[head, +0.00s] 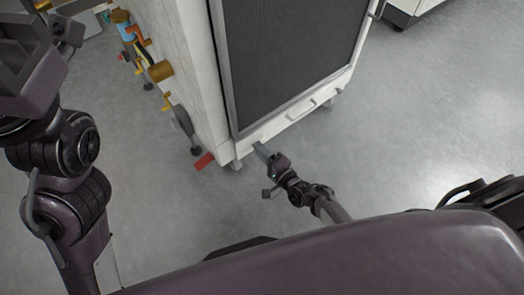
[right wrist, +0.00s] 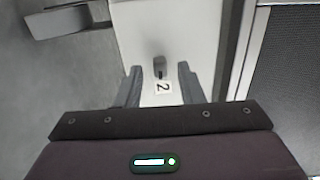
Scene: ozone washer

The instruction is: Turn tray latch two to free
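Tray latch two is a small grey knob (right wrist: 159,66) on the white lower panel of the washer, with a white label marked "2" (right wrist: 162,88) beside it. My right gripper (right wrist: 160,84) is open, with one finger on each side of the latch and label in the right wrist view. Gaps show between the fingers and the knob; I cannot tell its depth from the fingertips. In the head view my right gripper (head: 260,148) reaches the bottom left of the washer's front and hides the latch. My left arm stands at the left, its fingers not visible.
The washer (head: 185,60) has a large dark door panel (head: 290,55) and a handle (head: 301,109) low on its front. Coloured pipe fittings (head: 160,71) and a red pedal-like part (head: 203,161) stick out at its left side. Grey floor is clear to the right.

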